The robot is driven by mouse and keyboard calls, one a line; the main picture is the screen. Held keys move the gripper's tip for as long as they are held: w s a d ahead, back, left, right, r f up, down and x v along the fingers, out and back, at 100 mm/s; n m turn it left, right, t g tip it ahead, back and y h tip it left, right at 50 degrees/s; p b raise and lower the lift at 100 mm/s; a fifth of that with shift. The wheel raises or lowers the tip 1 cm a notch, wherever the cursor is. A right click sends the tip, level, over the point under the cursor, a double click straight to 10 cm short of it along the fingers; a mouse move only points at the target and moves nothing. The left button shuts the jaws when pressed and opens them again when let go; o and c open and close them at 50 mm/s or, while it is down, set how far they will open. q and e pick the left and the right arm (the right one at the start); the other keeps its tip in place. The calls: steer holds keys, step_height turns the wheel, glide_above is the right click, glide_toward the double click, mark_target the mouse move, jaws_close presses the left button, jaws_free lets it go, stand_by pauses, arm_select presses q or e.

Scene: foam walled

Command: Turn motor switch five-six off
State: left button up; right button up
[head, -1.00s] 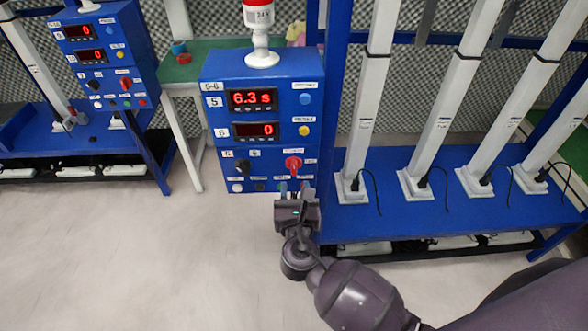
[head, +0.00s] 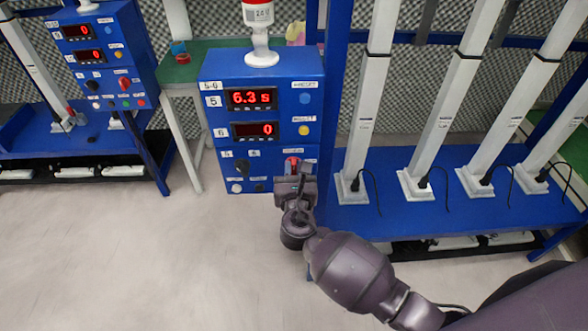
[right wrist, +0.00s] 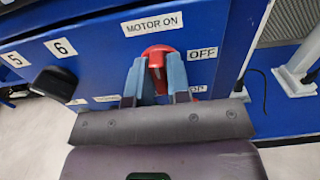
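The blue 5-6 control box (head: 214,128) stands mid-view in the head view. Its red motor switch (head: 292,161) is at the lower right of the face, partly hidden by my right gripper (head: 294,169). In the right wrist view the red switch (right wrist: 157,53) has its handle upright, toward the MOTOR ON label (right wrist: 152,24). The OFF label (right wrist: 202,54) is to its right. The right gripper's two fingers are apart, one on each side of the handle; I cannot tell whether they touch it. My left gripper is not in view.
A black selector knob (right wrist: 54,84) with 5 and 6 labels sits left of the red switch. The displays (head: 252,99) read 6.3 s and 0. A blue bench (head: 400,198) with white columns stands right of the box. A similar box (head: 100,50) is at the left.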

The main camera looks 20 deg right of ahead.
jaws_close()
